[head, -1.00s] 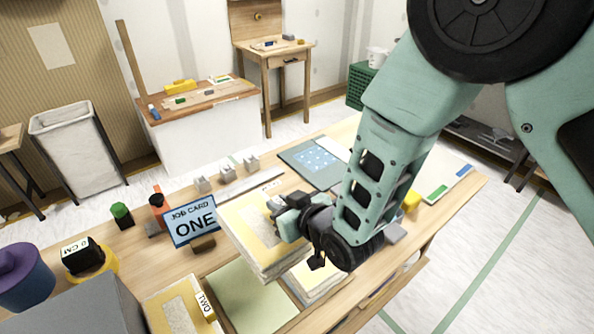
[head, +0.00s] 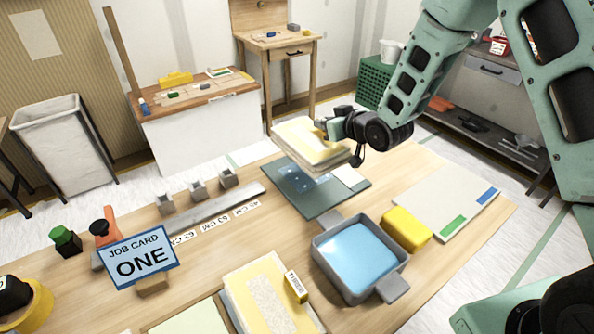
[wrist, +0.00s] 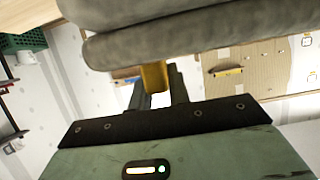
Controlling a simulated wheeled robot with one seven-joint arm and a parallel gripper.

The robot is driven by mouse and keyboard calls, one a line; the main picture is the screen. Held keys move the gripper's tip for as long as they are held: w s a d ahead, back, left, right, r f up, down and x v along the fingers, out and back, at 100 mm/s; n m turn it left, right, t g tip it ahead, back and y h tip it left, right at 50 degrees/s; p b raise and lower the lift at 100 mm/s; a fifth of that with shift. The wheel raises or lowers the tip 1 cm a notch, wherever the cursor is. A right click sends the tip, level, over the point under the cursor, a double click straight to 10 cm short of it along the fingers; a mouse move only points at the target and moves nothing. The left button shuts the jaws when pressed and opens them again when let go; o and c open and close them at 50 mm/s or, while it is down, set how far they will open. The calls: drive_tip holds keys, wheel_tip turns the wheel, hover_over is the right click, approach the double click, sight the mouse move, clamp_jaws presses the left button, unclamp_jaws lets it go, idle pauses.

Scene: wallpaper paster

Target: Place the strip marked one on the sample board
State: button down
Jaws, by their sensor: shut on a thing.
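My gripper (head: 326,128) is shut on a thick, layered, cream-and-yellow strip (head: 306,146), held in the air over the dark mat (head: 325,200). In the wrist view the fingers (wrist: 157,84) close on a yellow piece (wrist: 154,76), and thick grey folds (wrist: 190,35) cross the top. No number is readable on the held strip. A job card (head: 142,258) reading ONE stands at the front left. A pale board (head: 440,195) with a green and a blue mark lies at the right; I cannot tell whether it is the sample board.
A grey tray (head: 319,248) with blue contents and a yellow block (head: 406,229) stand in front of the mat. A grey ruler bar (head: 205,215) with small blocks lies left. A side bench (head: 200,130) stands behind.

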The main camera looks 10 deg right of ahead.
drive_tip(key=shift+w+d+f+p, duration=0.1)
drive_tip(key=shift+f+p, duration=0.15)
drive_tip(key=shift+f, duration=2.25)
drive_tip(key=shift+w+d+f+p, duration=0.1)
drive_tip(key=shift+f+p, duration=0.15)
drive_tip(key=shift+f, duration=2.2)
drive_tip(key=shift+f, duration=0.2)
drive_tip(key=c, duration=1.3)
unclamp_jaws()
drive_tip(key=shift+r, duration=0.1)
